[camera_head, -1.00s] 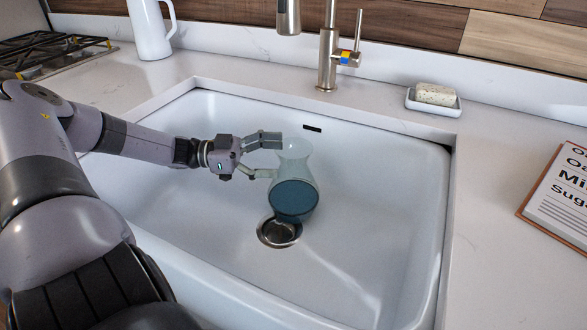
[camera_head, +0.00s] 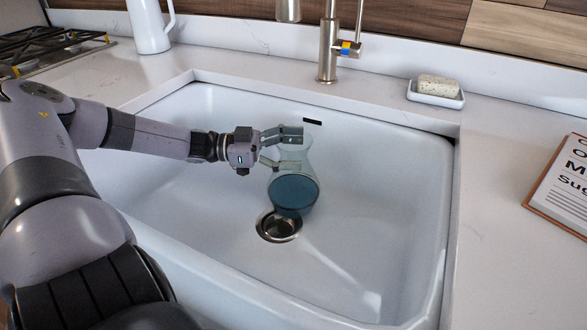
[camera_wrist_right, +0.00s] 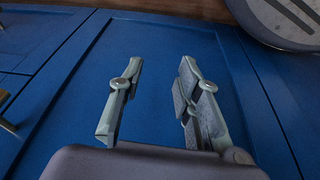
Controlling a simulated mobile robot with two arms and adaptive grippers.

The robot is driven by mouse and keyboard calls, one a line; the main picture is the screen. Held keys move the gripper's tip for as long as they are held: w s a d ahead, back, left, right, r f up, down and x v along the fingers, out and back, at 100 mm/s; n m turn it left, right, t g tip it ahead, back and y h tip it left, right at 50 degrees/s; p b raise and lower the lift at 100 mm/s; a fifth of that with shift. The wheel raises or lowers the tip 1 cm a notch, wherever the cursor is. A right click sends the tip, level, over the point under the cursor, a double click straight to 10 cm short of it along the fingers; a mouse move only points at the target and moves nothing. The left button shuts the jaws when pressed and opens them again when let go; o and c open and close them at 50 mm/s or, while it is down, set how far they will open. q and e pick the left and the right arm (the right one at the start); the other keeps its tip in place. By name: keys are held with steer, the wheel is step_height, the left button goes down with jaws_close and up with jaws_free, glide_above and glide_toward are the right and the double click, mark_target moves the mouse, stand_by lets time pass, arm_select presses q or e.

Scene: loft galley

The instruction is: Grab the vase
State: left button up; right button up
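The vase (camera_head: 293,193) is in the sink just behind the drain, translucent pale teal at its narrow part with a wide dark blue oval toward me. I cannot tell whether it stands or leans. My left gripper (camera_head: 290,148) reaches in from the left at the narrow part. One finger passes behind it and the other lies at its near left side. The fingers are apart, and firm contact is not visible. My right gripper (camera_wrist_right: 158,76) is open and empty in the right wrist view, in front of a blue panelled surface (camera_wrist_right: 60,80).
The white sink (camera_head: 375,200) has the drain (camera_head: 279,227) in front of the vase. A faucet (camera_head: 329,50) rises behind it. The sink's right side is empty.

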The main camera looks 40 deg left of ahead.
arm_select(q)
steer(key=c, duration=1.7)
steer(key=shift+r, duration=0.1)
steer(key=shift+c, duration=0.5)
steer(key=shift+w+r, duration=0.1)
steer(key=shift+r, duration=0.05)
